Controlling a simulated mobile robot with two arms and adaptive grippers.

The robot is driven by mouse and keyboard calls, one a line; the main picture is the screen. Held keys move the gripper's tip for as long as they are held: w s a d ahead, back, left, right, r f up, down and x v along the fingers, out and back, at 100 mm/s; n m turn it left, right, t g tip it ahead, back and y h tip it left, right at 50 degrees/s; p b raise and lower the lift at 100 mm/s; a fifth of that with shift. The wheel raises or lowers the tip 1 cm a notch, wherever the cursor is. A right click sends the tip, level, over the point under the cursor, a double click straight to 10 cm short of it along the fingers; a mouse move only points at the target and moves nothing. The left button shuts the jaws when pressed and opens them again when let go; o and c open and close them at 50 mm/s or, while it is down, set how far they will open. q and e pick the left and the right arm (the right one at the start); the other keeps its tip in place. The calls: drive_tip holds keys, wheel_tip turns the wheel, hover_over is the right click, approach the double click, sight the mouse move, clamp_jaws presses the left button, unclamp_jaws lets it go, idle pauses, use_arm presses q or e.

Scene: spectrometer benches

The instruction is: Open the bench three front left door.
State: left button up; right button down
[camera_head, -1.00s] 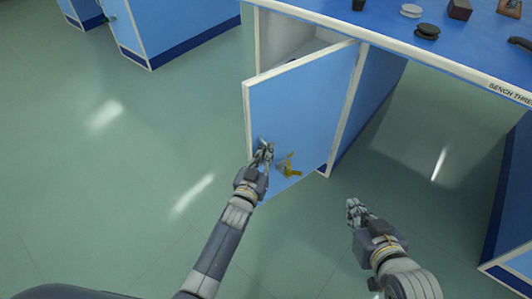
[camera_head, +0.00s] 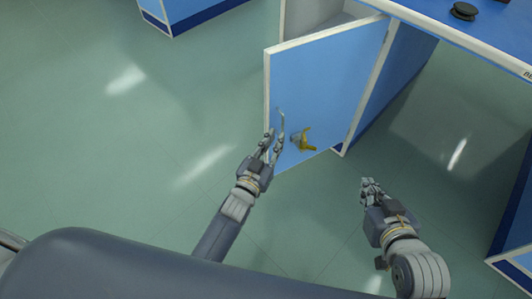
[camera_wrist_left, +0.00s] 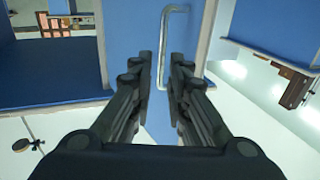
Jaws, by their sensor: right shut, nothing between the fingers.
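The blue front left door (camera_head: 325,80) of the bench stands swung out from the cabinet, with white edging. Its slim metal handle (camera_head: 282,124) is near the free edge; it also shows in the left wrist view (camera_wrist_left: 186,40). My left gripper (camera_head: 272,140) is at the handle with its fingers apart. In the left wrist view the handle lies just beyond and between the fingertips (camera_wrist_left: 160,60); I cannot tell whether they touch it. My right gripper (camera_head: 370,184) is shut and empty, low to the right of the door, apart from it.
A yellow and grey thing (camera_head: 304,140) shows at the door's lower part. The cabinet opening (camera_head: 315,15) is partly visible behind the door. The blue benchtop (camera_head: 490,25) holds a dark round object (camera_head: 464,11). Another blue bench (camera_head: 185,10) stands at upper left. The green floor (camera_head: 130,130) left is clear.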

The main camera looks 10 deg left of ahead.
use_arm(q)
drive_tip(key=v, duration=0.5)
drive_tip(key=shift+s+a, duration=0.15)
drive_tip(key=shift+s, duration=0.25)
